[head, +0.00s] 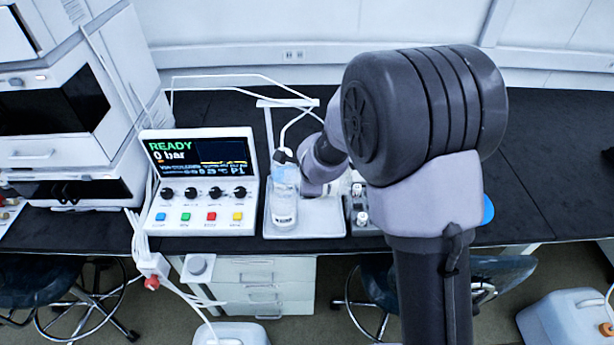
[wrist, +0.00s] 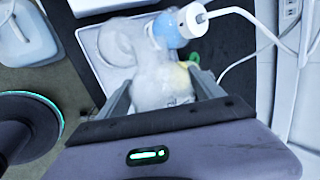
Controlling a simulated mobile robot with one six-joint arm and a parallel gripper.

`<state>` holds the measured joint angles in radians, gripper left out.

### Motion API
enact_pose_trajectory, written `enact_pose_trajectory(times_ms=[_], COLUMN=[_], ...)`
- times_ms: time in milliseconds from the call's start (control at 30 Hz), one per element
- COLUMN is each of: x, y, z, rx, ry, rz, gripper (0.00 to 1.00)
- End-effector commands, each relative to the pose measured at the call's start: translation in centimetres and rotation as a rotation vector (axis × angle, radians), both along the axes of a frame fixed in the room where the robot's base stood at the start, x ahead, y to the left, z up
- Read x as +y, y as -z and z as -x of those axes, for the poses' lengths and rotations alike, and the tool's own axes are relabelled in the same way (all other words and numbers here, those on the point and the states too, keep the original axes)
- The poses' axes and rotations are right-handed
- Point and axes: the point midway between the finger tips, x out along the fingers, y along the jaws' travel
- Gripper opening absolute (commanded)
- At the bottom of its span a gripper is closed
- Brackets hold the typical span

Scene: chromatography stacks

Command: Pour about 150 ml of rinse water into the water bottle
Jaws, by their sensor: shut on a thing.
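A clear bottle (head: 285,208) with a bluish upper part stands upright on a white tray, with a white tube rising from its top. My gripper (wrist: 160,94) has a finger on each side of a clear, see-through vessel (wrist: 162,88) and is shut on it. A light-blue neck (wrist: 172,30) with a white cap (wrist: 192,18) and tube shows just beyond this vessel in the wrist view. The clear outlines overlap, so I cannot tell where the held vessel ends and the tubed bottle begins. In the head view, my arm hides the fingertips. No pouring stream is visible.
The white tray (head: 330,225) lies on the black bench (head: 245,110), with a control panel (head: 198,165) showing READY and 0 bar to its left. A small device with knobs (head: 359,205) stands right of the tray. White tubes loop above. A yellow thing (wrist: 190,66) shows behind the vessel.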

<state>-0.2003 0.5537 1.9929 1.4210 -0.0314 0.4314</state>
Motion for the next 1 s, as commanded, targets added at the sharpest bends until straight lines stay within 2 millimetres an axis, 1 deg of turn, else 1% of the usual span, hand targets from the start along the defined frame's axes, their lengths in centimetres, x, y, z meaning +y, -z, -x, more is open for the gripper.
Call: enact_pose_trajectory(times_ms=[33, 333, 600, 1000], x=[0.04, 0.09, 0.08, 0.07], y=[-0.36, -0.64, -0.68, -0.59], z=[-0.04, -0.04, -0.03, -0.03], rx=[-0.001, 0.001, 0.001, 0.001], ry=[-0.001, -0.001, 0.0, 0.0], rz=[0.008, 0.056, 0.088, 0.089], gripper=[0.04, 0.04, 0.04, 0.04])
